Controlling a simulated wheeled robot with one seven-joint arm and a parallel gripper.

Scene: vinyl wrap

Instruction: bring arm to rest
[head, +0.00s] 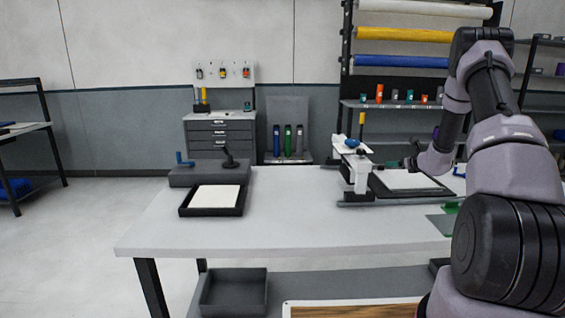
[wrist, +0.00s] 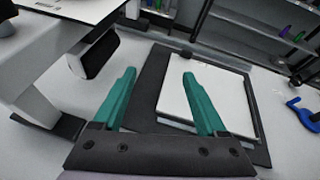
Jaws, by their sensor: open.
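My gripper (wrist: 158,92) shows in the wrist view with its two teal fingers spread apart and nothing between them. It is above a dark tray (wrist: 150,85) with a white sheet or panel (wrist: 232,105) lying in it. In the head view my arm reaches in from the right, and my gripper (head: 408,163) is small and partly hidden near the same dark tray (head: 440,191). I cannot tell the exact height of the fingers above the tray.
A white and black machine (head: 352,170) stands just left of the tray. A second black tray (head: 212,211) with a white sheet is at the table's left. A blue clamp-like object (wrist: 303,115) lies right of the tray. The middle of the table (head: 290,215) is clear.

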